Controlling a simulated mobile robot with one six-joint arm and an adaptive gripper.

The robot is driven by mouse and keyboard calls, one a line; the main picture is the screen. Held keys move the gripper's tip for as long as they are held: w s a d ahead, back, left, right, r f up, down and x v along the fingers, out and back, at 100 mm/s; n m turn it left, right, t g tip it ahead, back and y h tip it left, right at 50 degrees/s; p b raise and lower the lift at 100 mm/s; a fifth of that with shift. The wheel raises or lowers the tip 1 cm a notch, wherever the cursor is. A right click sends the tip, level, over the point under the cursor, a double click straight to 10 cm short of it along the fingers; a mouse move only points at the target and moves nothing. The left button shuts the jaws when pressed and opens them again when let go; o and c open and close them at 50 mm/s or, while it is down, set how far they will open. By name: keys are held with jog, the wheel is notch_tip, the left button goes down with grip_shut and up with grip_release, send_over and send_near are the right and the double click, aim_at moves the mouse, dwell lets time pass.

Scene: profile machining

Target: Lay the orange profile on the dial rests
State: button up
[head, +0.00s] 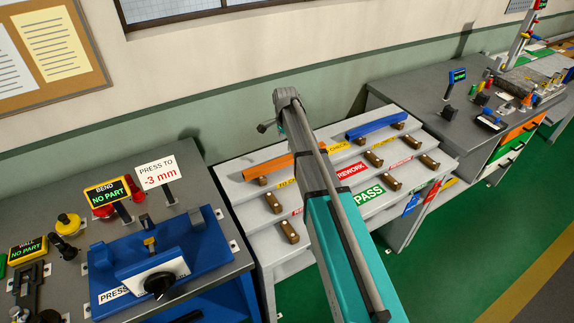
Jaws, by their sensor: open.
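The orange profile (270,168) lies along the upper step of the grey sorting rack, at its left end. My arm crosses in front of the rack and covers the profile's right part. My gripper cannot be made out at the far end of the arm. A display reading BEND NO PART (108,193) stands on the left bench, with red parts beside and behind it. I cannot clearly identify the dial rests. A blue press fixture (205,257) with a black knob (158,285) stands in front of that display, with no profile on it.
A blue profile (376,126) lies on the rack's upper step at right. Several brown rest blocks stand on the stepped rack (237,188). A sign reading PRESS TO -3 mm (157,173) rises behind the press fixture. Another bench (410,92) is at right, with green floor in front.

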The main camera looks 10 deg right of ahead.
aim_at(286, 157)
jog(key=shift+f+b, duration=1.35)
jog(key=shift+f, duration=0.3)
jog(key=shift+f, duration=0.1)
jog(key=shift+w+d+f+b, duration=0.1)
jog(key=shift+w+f+b, duration=0.05)
jog(key=shift+f+b, duration=2.45)
jog(key=shift+r, duration=0.1)
jog(key=shift+c, duration=0.3)
grip_shut()
